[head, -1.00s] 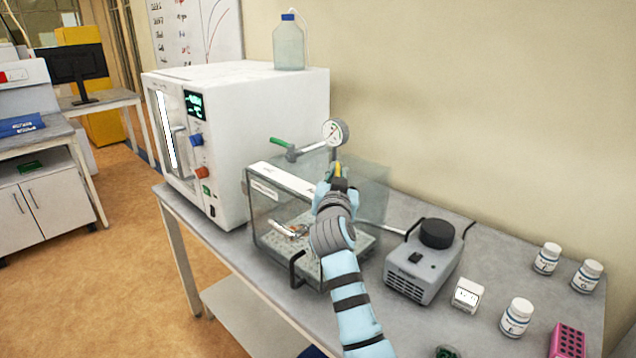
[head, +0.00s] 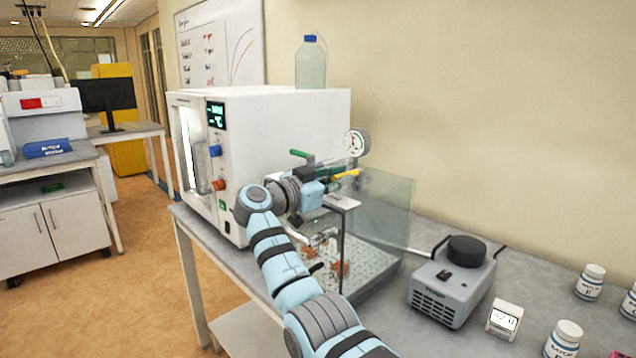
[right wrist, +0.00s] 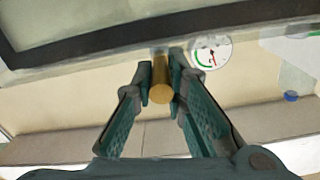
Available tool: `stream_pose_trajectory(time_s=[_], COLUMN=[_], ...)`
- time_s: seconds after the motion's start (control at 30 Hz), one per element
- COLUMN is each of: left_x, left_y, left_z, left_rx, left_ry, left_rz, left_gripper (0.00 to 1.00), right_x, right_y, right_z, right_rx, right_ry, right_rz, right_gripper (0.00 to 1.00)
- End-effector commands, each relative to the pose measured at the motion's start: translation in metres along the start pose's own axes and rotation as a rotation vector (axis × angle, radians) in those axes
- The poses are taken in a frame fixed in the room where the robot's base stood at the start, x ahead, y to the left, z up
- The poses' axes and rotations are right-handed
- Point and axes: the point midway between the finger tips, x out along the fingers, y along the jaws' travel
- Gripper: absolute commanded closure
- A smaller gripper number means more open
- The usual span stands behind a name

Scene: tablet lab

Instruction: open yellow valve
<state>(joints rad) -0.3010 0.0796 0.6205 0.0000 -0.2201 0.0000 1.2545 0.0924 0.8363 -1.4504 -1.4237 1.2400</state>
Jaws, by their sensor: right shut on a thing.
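The yellow valve handle (head: 347,174) shows just right of my right gripper in the head view, below the round gauge (head: 356,142). My right gripper (head: 332,183) is shut on it above the clear chamber (head: 372,235). In the right wrist view the handle (right wrist: 161,82) sits between the two dark fingertips (right wrist: 161,76), its rounded end toward the camera. The gauge (right wrist: 210,52) is close to the right finger there. The valve body is mostly hidden by my gripper. My left gripper is out of view.
A green handle (head: 301,155) sits left of the gauge, near my right wrist. A white oven (head: 290,125) with a bottle (head: 311,64) on top stands behind left. A grey pump (head: 452,285), a small white display (head: 505,320) and white jars (head: 590,282) stand to the right.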

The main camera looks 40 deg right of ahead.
Motion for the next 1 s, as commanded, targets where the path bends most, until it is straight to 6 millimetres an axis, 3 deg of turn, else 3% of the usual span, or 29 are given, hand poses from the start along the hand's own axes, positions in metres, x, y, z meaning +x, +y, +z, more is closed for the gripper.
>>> stream_pose_trajectory(time_s=[0.47,0.5,0.6,0.9,1.0], left_x=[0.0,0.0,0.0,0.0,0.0], left_y=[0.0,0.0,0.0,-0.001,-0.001], left_z=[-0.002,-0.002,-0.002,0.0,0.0], left_rx=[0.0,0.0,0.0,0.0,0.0], left_ry=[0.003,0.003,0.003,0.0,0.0], left_rz=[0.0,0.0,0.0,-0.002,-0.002], left_gripper=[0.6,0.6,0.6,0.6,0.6], right_x=[0.005,0.005,0.005,0.002,-0.007], right_y=[0.003,0.003,0.002,0.002,0.001], right_z=[-0.005,-0.005,-0.004,-0.002,-0.002], right_rx=[0.005,0.005,0.004,0.001,0.001], right_ry=[0.013,0.013,0.011,0.007,0.007], right_rz=[0.021,0.02,0.02,0.018,0.017], right_gripper=[1.0,0.82,0.67,0.66,0.66])
